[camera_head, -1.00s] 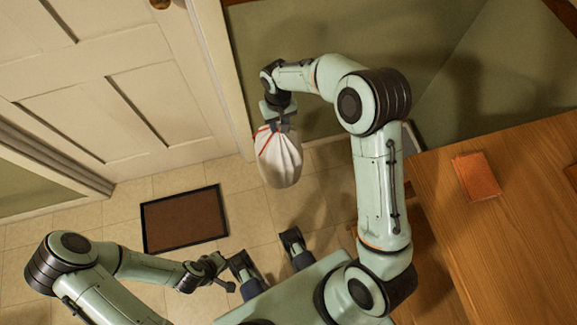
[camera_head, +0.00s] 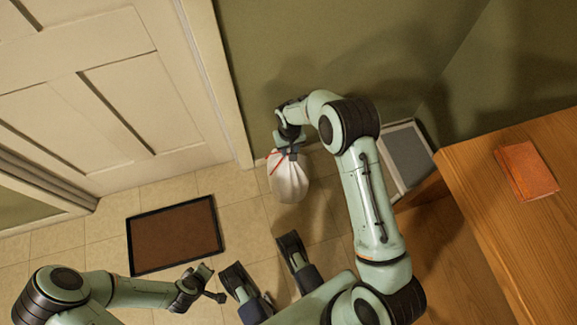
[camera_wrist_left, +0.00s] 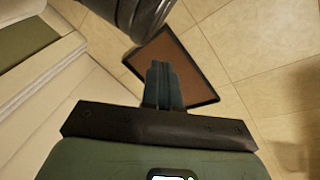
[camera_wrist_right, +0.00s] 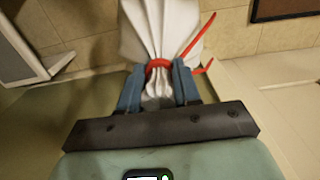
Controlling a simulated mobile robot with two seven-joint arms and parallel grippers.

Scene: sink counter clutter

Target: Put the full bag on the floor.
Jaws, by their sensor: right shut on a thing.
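The full bag (camera_head: 289,178) is white with a red drawstring and hangs upright below my right gripper (camera_head: 287,146) in the head view. In the right wrist view, my right gripper (camera_wrist_right: 159,88) is shut on the bag's gathered neck (camera_wrist_right: 158,35), by the red tie. The tiled floor (camera_head: 235,215) lies below the bag; I cannot tell whether the bag touches it. My left gripper (camera_head: 215,285) is empty at the lower left of the head view. In the left wrist view, its fingers (camera_wrist_left: 164,82) are together.
A brown doormat (camera_head: 175,235) with a dark border lies on the floor left of the bag. A white door (camera_head: 110,85) is at the left. A grey-topped white bin (camera_head: 408,155) stands by the wall. A wooden counter (camera_head: 475,215) with an orange book (camera_head: 526,171) is at the right.

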